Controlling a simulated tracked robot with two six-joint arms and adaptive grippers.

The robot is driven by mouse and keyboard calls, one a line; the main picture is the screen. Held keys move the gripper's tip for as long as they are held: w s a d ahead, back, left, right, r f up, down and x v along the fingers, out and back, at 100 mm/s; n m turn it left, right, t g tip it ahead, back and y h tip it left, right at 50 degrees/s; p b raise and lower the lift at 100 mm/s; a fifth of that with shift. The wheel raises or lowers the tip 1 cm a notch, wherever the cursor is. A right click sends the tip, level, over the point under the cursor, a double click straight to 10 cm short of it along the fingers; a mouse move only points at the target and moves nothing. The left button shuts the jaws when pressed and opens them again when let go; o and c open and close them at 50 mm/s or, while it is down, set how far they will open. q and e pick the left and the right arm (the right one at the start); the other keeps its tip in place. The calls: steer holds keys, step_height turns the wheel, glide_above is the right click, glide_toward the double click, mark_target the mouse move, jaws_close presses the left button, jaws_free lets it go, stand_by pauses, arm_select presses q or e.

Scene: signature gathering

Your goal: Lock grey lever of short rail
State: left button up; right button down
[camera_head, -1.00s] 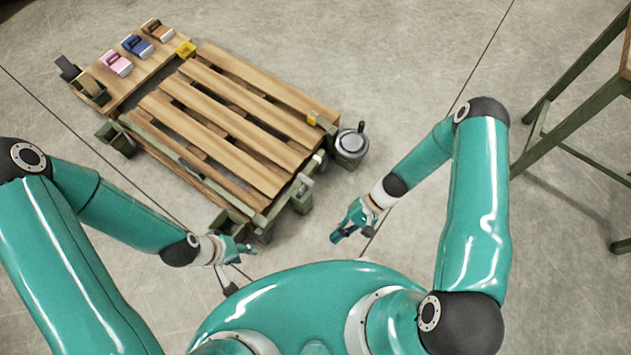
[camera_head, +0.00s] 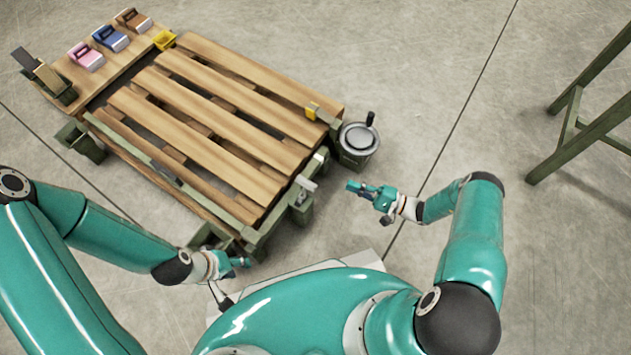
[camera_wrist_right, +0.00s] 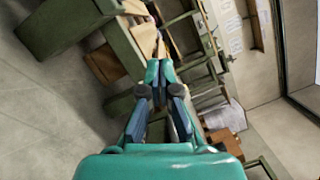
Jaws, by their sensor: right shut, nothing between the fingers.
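The short rail (camera_head: 278,215) is a green bar along the near right end of the wooden pallet frame. A small grey lever (camera_head: 305,184) sits on a green post of this rail. My right gripper (camera_head: 356,187) is shut and empty, to the right of the grey lever and apart from it. In the right wrist view my right gripper's fingers (camera_wrist_right: 160,75) point up the picture, with no lever clearly seen between them. My left gripper (camera_head: 243,262) is beside the near corner of the frame; its fingers are too small to judge.
A round grey-topped canister (camera_head: 358,140) with a black handle stands by the right corner of the pallet (camera_head: 225,125). A yellow block (camera_head: 312,111) is near it. A green-legged table (camera_head: 585,115) stands at right. Bare floor lies between.

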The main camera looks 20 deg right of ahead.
steer(key=w+a+r+b, duration=0.1)
steer(key=w+a, duration=0.1)
steer(key=a, duration=0.3)
steer(key=w+a+r, duration=0.1)
steer(key=w+a, duration=0.1)
steer(key=a, duration=0.3)
steer(key=shift+a+r+b, duration=0.2)
steer(key=shift+r+b, duration=0.15)
steer(key=shift+b, duration=0.05)
